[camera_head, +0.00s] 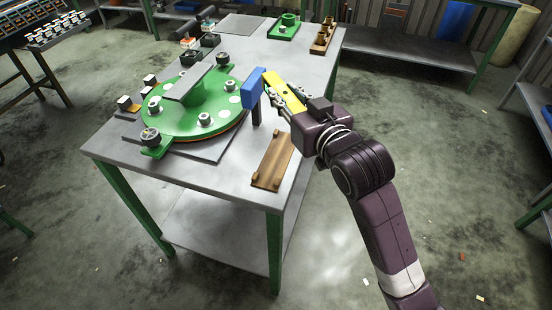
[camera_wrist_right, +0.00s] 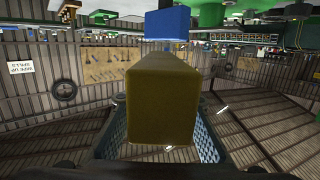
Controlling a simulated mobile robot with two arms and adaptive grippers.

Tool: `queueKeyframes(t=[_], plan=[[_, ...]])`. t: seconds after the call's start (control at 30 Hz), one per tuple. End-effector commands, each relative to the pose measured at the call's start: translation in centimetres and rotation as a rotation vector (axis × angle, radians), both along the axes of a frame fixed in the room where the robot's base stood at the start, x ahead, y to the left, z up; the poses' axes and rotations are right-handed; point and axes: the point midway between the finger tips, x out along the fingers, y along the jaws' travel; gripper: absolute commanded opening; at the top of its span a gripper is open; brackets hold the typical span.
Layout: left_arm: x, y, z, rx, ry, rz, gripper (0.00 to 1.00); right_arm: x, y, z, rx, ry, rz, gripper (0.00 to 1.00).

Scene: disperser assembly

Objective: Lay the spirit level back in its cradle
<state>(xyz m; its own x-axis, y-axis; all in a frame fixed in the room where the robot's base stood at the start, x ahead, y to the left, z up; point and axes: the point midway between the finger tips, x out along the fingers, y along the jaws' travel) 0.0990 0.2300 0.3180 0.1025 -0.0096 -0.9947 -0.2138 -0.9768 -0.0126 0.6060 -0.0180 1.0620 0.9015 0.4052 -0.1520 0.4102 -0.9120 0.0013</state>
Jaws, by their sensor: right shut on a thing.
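My right gripper (camera_head: 284,95) is shut on a yellow bar (camera_head: 280,86), which I take to be the spirit level. The gripper holds it above the right side of the grey table. In the right wrist view the bar (camera_wrist_right: 160,100) fills the space between the fingers. A blue block (camera_head: 254,88) is at the bar's far end and also shows in the right wrist view (camera_wrist_right: 167,22). I cannot tell whether it is joined to the bar. The wooden cradle (camera_head: 273,160), a board with raised ends, lies empty near the table's front right corner. My left gripper is out of view.
A dark upright post (camera_head: 256,114) shows below the blue block. A large green disc (camera_head: 188,118) with several fittings fills the table's left side. A green block holder (camera_head: 285,27) and a brown rack (camera_head: 323,38) stand at the back.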

Motion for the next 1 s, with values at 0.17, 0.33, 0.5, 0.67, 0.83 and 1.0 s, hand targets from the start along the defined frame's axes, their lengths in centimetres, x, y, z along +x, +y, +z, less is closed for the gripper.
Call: queueKeyframes(t=[0.17,0.33,0.5,0.67,0.83,1.0], plan=[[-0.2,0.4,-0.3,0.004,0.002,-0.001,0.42,1.3,1.6,1.9,0.000,-0.006,0.039,0.00],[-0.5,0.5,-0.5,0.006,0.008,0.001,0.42,1.6,1.8,0.5,0.001,0.002,0.046,0.00],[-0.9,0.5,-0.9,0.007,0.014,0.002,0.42,1.5,1.8,-4.0,0.002,0.006,0.047,0.00],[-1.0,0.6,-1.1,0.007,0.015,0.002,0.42,1.5,1.8,-8.2,0.002,0.004,0.046,0.00],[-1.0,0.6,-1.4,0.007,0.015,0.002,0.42,1.5,1.8,-11.8,0.002,0.000,0.046,0.00],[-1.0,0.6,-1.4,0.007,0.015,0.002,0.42,1.5,1.9,-13.4,0.004,-0.004,0.046,0.00]])
